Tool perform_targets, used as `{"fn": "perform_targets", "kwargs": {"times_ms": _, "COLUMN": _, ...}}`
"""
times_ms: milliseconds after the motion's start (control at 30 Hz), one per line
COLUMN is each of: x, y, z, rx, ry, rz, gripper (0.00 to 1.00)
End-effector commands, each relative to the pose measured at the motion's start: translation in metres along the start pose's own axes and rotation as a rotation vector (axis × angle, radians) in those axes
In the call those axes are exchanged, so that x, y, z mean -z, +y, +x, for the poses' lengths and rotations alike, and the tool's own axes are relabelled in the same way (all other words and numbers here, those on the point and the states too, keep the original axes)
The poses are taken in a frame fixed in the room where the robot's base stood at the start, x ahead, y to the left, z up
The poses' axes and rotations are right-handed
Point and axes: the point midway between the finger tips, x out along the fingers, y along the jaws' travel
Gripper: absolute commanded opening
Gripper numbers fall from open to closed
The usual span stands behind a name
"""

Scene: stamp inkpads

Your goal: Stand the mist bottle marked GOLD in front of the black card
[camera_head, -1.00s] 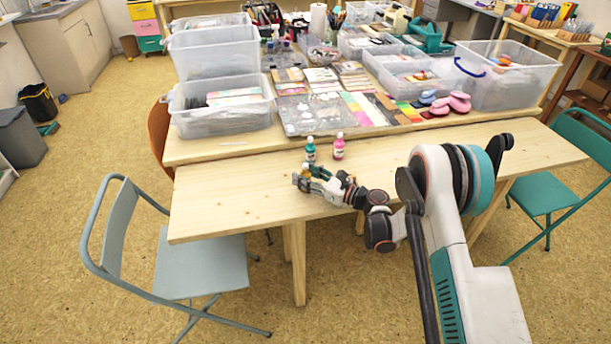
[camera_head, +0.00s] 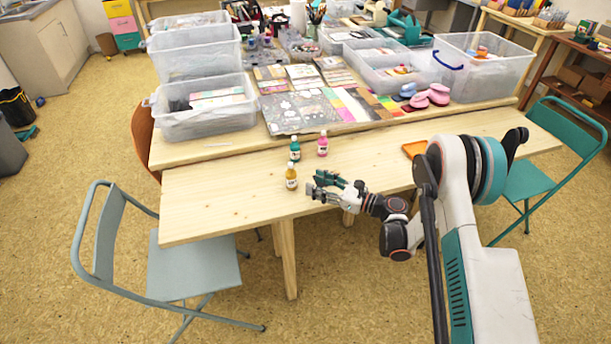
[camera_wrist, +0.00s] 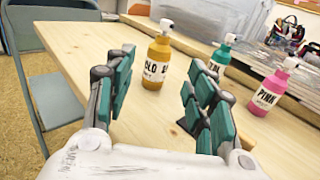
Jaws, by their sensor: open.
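The GOLD mist bottle (camera_head: 291,177) is amber with a white label and white cap. It stands upright on the front wooden table, and its label reads partly "OLD" in the wrist view (camera_wrist: 154,70). My gripper (camera_head: 316,188) is open and empty, just right of the bottle in the head view and apart from it. In the wrist view the bottle stands beyond my spread fingers. Dark strips (camera_head: 372,104) lie among coloured cards on the back table; I cannot tell which is the black card.
A teal bottle (camera_head: 295,150) and a pink bottle (camera_head: 322,144) stand close behind the GOLD one. An orange flat piece (camera_head: 414,148) lies to the right, near my arm. The front table's left is clear.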

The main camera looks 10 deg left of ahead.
Motion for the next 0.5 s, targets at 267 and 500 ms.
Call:
{"fn": "perform_targets", "kwargs": {"times_ms": 267, "x": 0.000, "y": 0.000, "z": -0.017, "rx": 0.000, "ry": 0.000, "rz": 0.000, "gripper": 0.50}}
{"fn": "perform_targets", "kwargs": {"times_ms": 500, "x": -0.008, "y": -0.003, "z": -0.017, "rx": 0.004, "ry": 0.015, "rz": -0.023, "gripper": 0.50}}
